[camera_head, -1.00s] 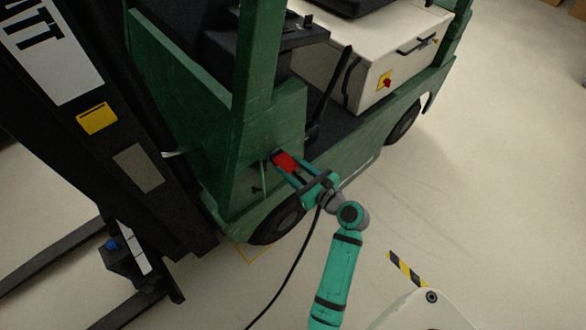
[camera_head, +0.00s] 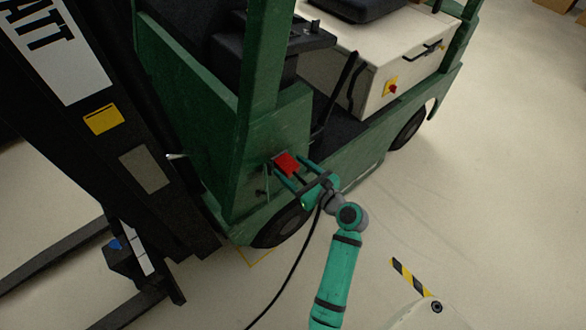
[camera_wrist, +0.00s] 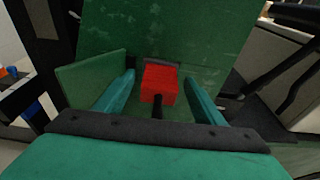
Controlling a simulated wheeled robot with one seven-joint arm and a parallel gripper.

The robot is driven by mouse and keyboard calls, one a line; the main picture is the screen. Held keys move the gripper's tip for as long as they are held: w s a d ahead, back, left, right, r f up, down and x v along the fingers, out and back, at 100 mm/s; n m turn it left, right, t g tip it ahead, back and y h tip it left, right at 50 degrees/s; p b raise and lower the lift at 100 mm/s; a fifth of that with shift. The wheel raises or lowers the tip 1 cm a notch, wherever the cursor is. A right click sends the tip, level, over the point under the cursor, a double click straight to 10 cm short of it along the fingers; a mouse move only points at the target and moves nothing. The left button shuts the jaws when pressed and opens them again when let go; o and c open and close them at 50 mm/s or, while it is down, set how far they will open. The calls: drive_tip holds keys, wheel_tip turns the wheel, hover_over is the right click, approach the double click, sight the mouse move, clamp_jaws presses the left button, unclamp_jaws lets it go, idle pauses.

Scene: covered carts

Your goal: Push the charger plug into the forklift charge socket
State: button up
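The red charger plug (camera_head: 287,163) is at the dark socket (camera_wrist: 162,62) on the forklift's green side panel, its front end against or in the socket; how deep it sits I cannot tell. In the wrist view the plug (camera_wrist: 158,82) points away from me, with its black cable (camera_wrist: 157,108) running back toward my palm. My gripper (camera_head: 289,172) is open around the plug. In the wrist view my gripper (camera_wrist: 160,84) shows a gap between each teal finger and the plug. A green flap (camera_wrist: 92,80) stands open left of the socket.
The forklift's mast (camera_head: 120,150) and forks (camera_head: 50,255) are at the left. A front wheel (camera_head: 280,226) is below the socket. The black cable hangs down to the floor. Pale floor (camera_head: 470,200) is clear at the right, apart from a yellow-black striped piece (camera_head: 410,278).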

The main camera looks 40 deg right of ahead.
drive_tip(key=shift+s, duration=0.1)
drive_tip(key=v, duration=1)
drive_tip(key=shift+s, duration=0.3)
drive_tip(key=shift+r, duration=0.1)
drive_tip(key=s+a+f+n+g+h, duration=0.2)
drive_tip(key=s+a+f+n, duration=0.1)
drive_tip(key=a+f+n, duration=0.5)
drive_tip(key=s+a+f+n+g+h, duration=0.1)
drive_tip(key=s+a+f+n+g, duration=0.3)
drive_tip(key=a, duration=0.6)
drive_tip(key=s+a+r+n+t+y, duration=0.1)
drive_tip(key=s+a+r+n+t, duration=0.1)
drive_tip(key=s+a+r+n, duration=0.4)
drive_tip(key=s+a+r+n+t, duration=0.3)
drive_tip(key=s+a+r+n, duration=0.3)
drive_tip(key=n, duration=1.1)
drive_tip(key=s+a, duration=0.2)
drive_tip(key=s, duration=0.1)
drive_tip(key=shift+t+y, duration=0.3)
drive_tip(key=shift+y, duration=0.1)
